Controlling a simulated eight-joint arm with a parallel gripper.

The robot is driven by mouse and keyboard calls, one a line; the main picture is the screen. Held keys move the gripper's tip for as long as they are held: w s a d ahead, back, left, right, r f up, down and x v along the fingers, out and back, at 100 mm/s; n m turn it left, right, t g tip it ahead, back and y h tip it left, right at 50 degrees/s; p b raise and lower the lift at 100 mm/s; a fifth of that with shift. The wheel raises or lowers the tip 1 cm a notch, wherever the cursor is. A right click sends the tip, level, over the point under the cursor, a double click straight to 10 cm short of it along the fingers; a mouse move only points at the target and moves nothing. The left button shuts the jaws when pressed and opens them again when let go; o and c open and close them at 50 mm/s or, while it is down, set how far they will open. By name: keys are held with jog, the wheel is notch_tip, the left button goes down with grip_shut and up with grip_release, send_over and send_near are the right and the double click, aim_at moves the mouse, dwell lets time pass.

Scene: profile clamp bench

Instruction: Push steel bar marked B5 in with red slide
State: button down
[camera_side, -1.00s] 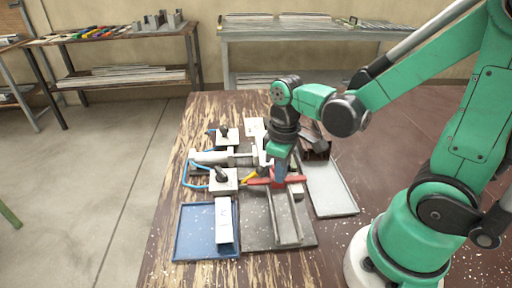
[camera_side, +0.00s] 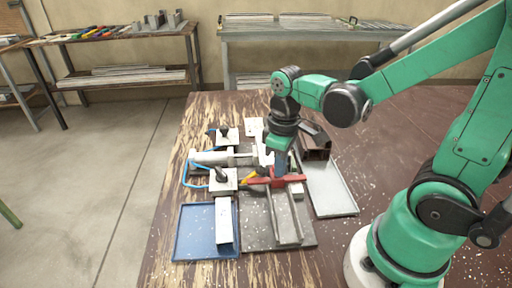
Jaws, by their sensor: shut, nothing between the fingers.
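The red slide (camera_side: 289,180) lies across the two rails of the grey clamp plate (camera_side: 258,232). My gripper (camera_side: 278,175) points down at the slide's middle, with its fingers shut and empty. The fingertips are at or just above the slide; I cannot tell if they touch it. A short pale block (camera_side: 297,190) sits by the right rail, just in front of the slide. A pale bar (camera_side: 223,222) with a dark mark lies in the blue tray (camera_side: 191,235). I cannot read B5 on any piece, and my wrist hides part of the clamp behind the slide.
Two square clamp blocks (camera_side: 223,181) with black knobs and blue hoses stand left of the slide, beside a pale cylinder (camera_side: 210,157).

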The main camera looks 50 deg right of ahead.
jog(key=shift+s+a+r, duration=0.1)
jog(key=shift+s+r, duration=0.05)
jog(key=shift+r, duration=0.8)
jog(key=shift+s+a+r, duration=0.1)
jog(key=shift+a+r, duration=0.05)
jog(key=shift+r, duration=0.8)
jog(key=shift+s+a+r, duration=0.1)
jog(key=shift+s+r, duration=0.05)
jog(key=shift+r, duration=0.8)
jog(key=m+t, duration=0.1)
jog(key=t, duration=0.1)
jog(key=w+a+m+t, duration=0.1)
jog(key=t, duration=0.1)
jog(key=w+r+m+t, duration=0.1)
jog(key=t, duration=0.2)
jog(key=shift+w+a+r, duration=0.1)
jog(key=shift+w+a, duration=0.15)
jog(key=shift+a, duration=0.1)
